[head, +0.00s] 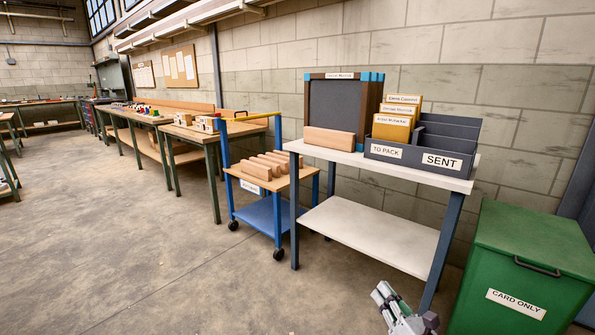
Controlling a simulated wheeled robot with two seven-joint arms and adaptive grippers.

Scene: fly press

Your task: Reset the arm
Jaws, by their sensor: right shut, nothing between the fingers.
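My right gripper (383,293) shows at the bottom of the head view, right of centre, over the floor in front of the white-topped table (380,236). It is shut with nothing in it and touches nothing that I can see. My left gripper is out of view. No fly press and no press arm can be made out in this view.
A green "CARD ONLY" bin (520,262) stands at the right. Floor (120,260) at left is clear.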

